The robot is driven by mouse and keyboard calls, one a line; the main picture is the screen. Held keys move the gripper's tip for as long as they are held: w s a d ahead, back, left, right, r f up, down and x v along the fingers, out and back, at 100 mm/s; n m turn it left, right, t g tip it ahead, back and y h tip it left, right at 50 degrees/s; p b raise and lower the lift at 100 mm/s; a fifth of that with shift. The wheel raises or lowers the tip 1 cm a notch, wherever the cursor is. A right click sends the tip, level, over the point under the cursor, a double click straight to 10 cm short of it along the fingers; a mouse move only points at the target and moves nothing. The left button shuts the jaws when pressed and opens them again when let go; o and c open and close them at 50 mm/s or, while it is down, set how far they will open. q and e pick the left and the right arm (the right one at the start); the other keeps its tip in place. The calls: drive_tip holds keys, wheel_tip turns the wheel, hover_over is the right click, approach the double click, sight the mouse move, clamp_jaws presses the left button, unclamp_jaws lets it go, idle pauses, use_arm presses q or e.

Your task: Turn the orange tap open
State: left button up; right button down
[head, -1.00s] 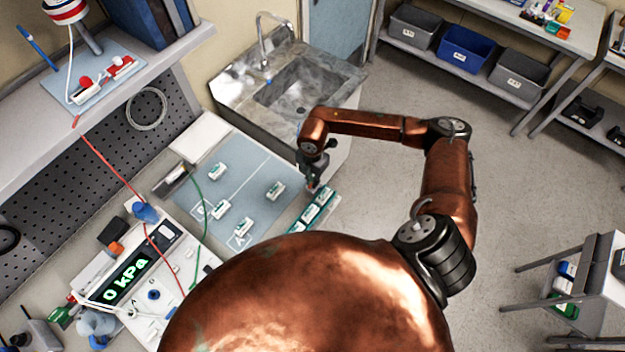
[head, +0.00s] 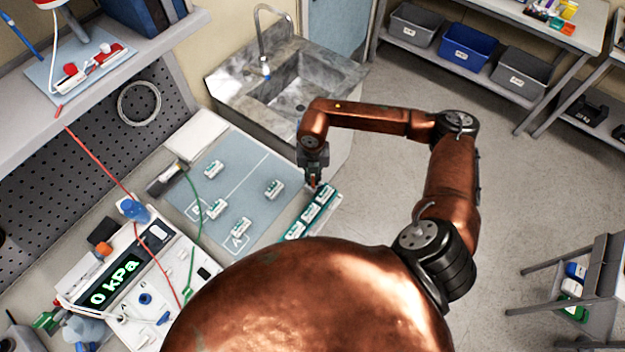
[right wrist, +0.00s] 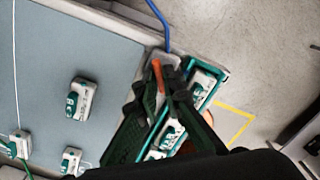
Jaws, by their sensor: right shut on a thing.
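The orange tap (right wrist: 157,75) shows as a narrow orange handle between the fingertips of my right gripper (right wrist: 165,82) in the right wrist view. The gripper is shut on it. A blue tube (right wrist: 160,14) runs up from beside it. In the head view my right gripper (head: 314,178) points down at the right edge of the bench, next to a teal tray, with a small spot of orange at its tips. The tap's body is mostly hidden by the fingers, so I cannot tell its angle. My left gripper is not in view.
The teal tray (right wrist: 216,77) holding several white-and-green blocks lies close beside the fingers. More such blocks stand on the grey-blue mat (head: 225,168). A pump unit reading "0 kPa" (head: 115,283) is at the left. A sink (head: 290,85) lies behind.

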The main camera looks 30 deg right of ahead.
sight(313, 180)
drive_tip(key=shift+w+n+b, duration=0.1)
drive_tip(key=shift+n+b, duration=0.55)
drive_tip(key=shift+n, duration=0.45)
drive_tip(key=shift+r, duration=0.1)
drive_tip(key=c, duration=2.1)
unclamp_jaws()
wheel_tip(313, 180, up, 12)
drive_tip(key=shift+f, duration=0.1)
drive_tip(key=shift+a, duration=0.1)
